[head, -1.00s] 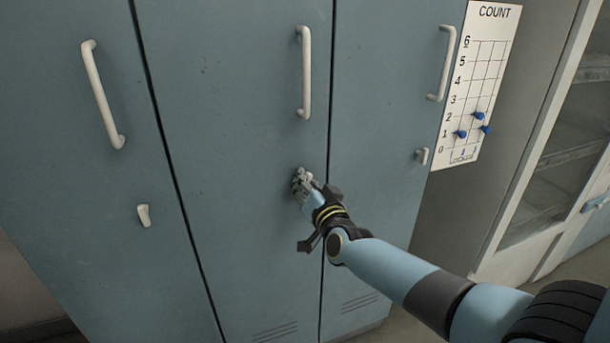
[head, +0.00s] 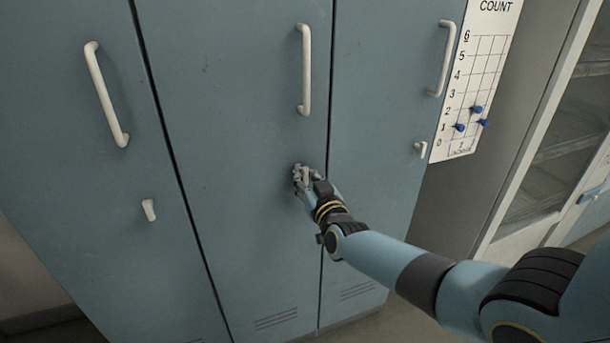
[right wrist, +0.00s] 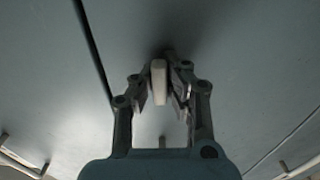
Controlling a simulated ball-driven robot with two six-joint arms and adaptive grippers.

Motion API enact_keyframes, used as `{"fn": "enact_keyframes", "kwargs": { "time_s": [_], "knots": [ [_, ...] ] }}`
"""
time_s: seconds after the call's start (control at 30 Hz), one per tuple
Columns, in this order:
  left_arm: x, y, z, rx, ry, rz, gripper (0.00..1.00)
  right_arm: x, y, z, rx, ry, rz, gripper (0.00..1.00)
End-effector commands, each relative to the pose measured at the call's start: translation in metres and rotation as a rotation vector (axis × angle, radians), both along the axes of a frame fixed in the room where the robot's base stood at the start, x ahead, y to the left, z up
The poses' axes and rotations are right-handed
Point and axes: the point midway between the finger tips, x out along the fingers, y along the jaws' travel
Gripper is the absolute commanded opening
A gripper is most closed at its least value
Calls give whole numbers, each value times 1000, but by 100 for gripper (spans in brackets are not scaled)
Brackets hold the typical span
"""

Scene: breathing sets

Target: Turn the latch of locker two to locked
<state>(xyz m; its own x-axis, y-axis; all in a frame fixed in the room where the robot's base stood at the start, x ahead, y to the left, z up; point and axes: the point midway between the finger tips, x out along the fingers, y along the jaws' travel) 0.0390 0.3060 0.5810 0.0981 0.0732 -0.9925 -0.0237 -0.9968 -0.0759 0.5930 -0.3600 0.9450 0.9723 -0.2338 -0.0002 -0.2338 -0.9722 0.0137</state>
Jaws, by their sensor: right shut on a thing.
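The middle locker door (head: 235,130) carries a long white handle (head: 305,70). Below that handle my right gripper (head: 303,176) is at the door, mostly covering the latch in the head view. In the right wrist view the latch (right wrist: 159,82) is a small white lever between the two fingers of my right gripper (right wrist: 162,88). The fingers are shut on it. My left gripper is not in view.
The left door has a white latch (head: 149,210) and handle (head: 107,95). The right door has a latch (head: 421,149) and handle (head: 443,60). A count board (head: 478,80) with blue pegs hangs at right, beside a glass-fronted cabinet (head: 555,150).

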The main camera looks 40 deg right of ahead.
Motion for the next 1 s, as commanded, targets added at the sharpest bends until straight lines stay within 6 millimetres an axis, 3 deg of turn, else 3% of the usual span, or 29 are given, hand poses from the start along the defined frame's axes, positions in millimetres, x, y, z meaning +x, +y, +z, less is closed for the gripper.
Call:
{"fn": "enact_keyframes", "kwargs": {
  "time_s": [0.3, 0.33, 0.53, 0.83, 1.0],
  "knots": [
    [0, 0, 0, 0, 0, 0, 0, 0, 0, -1, -5, 2, 0, 0],
    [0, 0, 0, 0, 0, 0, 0, 0, 0, -1, -5, 2, 1, 11],
    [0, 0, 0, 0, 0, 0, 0, 0, 0, 0, -3, 2, 0, 37],
    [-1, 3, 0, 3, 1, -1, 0, -3, 0, 0, -2, 0, 0, 37],
    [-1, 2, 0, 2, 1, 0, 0, -24, 5, -2, -1, 2, 0, 37]
  ]
}}
